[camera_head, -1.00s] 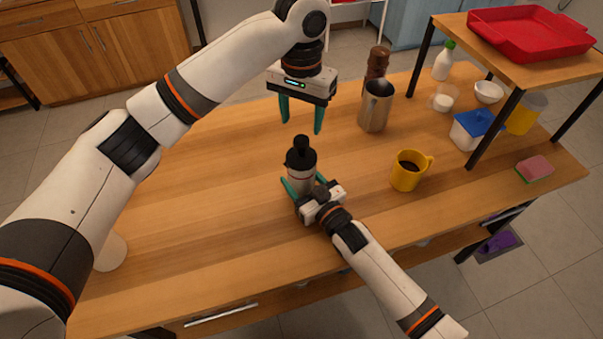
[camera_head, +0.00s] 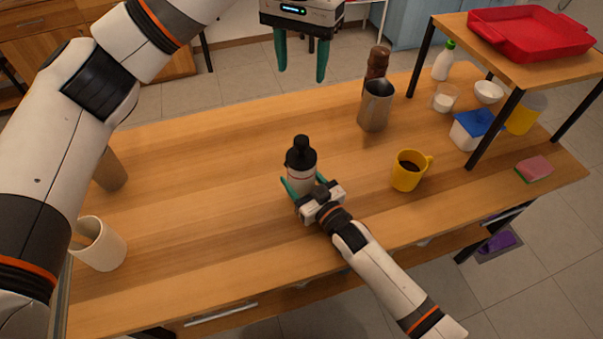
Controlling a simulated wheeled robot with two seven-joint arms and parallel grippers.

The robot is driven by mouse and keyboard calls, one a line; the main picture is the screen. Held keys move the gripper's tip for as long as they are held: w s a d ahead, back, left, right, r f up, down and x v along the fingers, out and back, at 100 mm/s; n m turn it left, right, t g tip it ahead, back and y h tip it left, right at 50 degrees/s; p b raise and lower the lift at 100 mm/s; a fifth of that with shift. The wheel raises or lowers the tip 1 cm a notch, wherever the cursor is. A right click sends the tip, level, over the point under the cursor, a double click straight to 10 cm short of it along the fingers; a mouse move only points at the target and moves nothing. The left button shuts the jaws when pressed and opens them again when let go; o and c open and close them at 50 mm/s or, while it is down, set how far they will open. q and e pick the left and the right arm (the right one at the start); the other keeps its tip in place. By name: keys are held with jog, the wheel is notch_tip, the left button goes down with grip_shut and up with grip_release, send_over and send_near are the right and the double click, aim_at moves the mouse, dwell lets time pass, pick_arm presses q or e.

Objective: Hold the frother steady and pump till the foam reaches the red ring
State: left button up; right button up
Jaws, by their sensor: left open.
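The frother (camera_head: 300,181) stands upright near the middle of the table, with a black lid and a black knob on top. Its body looks pale, with a thin reddish line below the lid; I cannot tell the foam level exactly. My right gripper (camera_head: 303,180) has its green fingers on both sides of the frother, shut on its body. My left gripper (camera_head: 301,75) is open and empty, above and beyond the frother, its fingers pointing down and clear of the knob.
A metal pitcher (camera_head: 375,106) and brown mill (camera_head: 376,65) stand behind right. A yellow mug (camera_head: 408,171) is to the right. A blue-lidded box (camera_head: 473,131) sits by the raised shelf (camera_head: 490,55). A white holder (camera_head: 99,244) is at left. The table between is clear.

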jog(key=o, duration=1.3)
jog(key=shift+c, duration=0.2)
jog(key=shift+s, duration=0.1)
jog(key=v, duration=1.2)
